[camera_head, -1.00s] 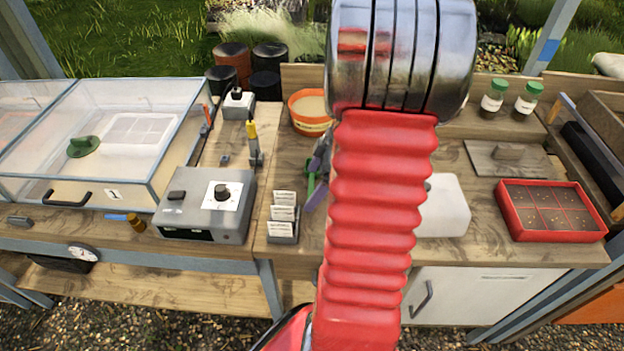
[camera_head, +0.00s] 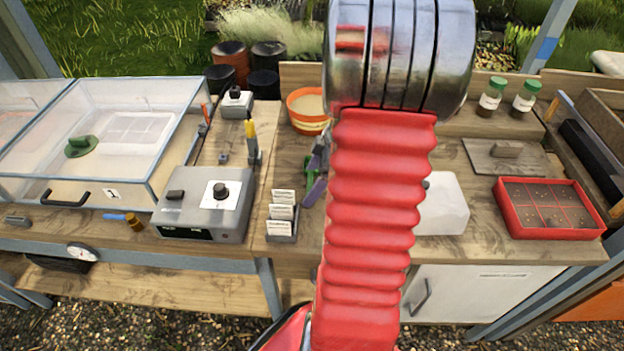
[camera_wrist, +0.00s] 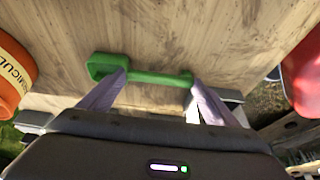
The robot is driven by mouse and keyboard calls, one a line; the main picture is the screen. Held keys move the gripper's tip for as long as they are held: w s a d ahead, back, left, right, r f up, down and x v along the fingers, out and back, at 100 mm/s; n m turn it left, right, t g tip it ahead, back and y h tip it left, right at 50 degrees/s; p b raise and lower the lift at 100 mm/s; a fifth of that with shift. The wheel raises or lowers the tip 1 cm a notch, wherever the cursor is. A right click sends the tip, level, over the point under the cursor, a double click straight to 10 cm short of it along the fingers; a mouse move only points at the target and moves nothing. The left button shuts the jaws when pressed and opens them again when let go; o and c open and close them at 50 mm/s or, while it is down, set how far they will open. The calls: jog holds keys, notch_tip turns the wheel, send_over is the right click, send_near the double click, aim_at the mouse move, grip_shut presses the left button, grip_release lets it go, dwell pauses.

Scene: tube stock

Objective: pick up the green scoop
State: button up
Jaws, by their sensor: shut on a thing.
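The green scoop (camera_wrist: 150,76) lies across the space between my gripper's two purple fingers in the wrist view, with its squarish bowl end at the left. My gripper (camera_wrist: 160,80) is shut on the scoop. In the head view, a small bit of the green scoop (camera_head: 309,168) shows beside a purple finger of my gripper (camera_head: 316,180), left of my red arm. My arm hides most of both there. I cannot tell whether the scoop touches the wooden bench top or is just above it.
An orange pot (camera_head: 307,112) stands behind the scoop. A label holder (camera_head: 281,222) and a grey control box (camera_head: 204,205) stand to the left. A white box (camera_head: 443,204) and a red seed tray (camera_head: 549,207) are to the right. Two green-lidded jars (camera_head: 491,98) stand at the back.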

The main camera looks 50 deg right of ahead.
notch_tip(320, 180, up, 10)
dwell(0.5)
jog(key=shift+f, duration=0.2)
dwell(0.5)
